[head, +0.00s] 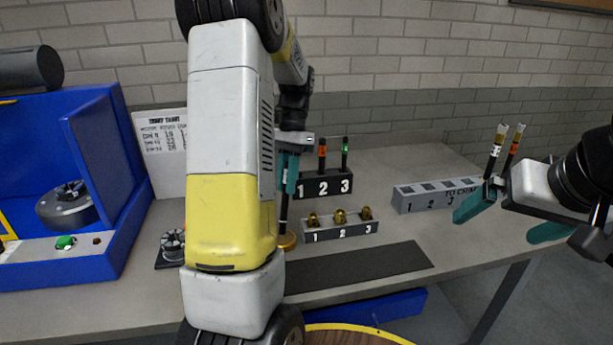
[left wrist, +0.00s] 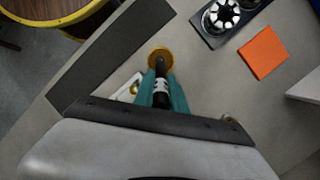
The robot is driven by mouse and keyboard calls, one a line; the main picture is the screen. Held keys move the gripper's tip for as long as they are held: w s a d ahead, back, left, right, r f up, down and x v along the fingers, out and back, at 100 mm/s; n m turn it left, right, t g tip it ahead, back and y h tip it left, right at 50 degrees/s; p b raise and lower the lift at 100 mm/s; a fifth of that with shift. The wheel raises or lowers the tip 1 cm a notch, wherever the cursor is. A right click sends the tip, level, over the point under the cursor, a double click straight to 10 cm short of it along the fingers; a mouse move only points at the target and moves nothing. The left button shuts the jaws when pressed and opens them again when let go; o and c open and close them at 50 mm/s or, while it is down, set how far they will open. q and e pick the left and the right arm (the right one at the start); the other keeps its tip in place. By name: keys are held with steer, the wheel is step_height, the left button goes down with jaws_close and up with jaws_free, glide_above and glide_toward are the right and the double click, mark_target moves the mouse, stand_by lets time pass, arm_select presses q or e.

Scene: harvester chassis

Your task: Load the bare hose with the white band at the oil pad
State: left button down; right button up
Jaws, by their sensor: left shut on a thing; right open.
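My left gripper (head: 291,175) is shut on a black hose (head: 284,212) that hangs upright. In the left wrist view the hose (left wrist: 161,98) shows a white band between the teal fingers (left wrist: 162,90). Its lower end is at the round gold pad (head: 287,242), also seen in the left wrist view (left wrist: 158,56); I cannot tell whether they touch. My right gripper (head: 510,216) is open, with its fingers apart near the right end of the "TO CRIMP" rack (head: 420,199). Two brass-ended hoses, one white-banded (head: 495,150) and one orange-banded (head: 513,148), stand behind it.
A black numbered rack (head: 312,189) holds orange-banded and green-banded hoses. A grey numbered block (head: 335,234) carries brass fittings. A dark mat (head: 370,266) lies in front. The blue machine (head: 110,150) stands left, with a small die holder (head: 170,247) beside it. An orange square (left wrist: 263,52) lies near.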

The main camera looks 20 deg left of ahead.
arm_select(q)
steer(key=shift+f, duration=0.7)
stand_by(1.5)
steer(key=shift+r, duration=3.55)
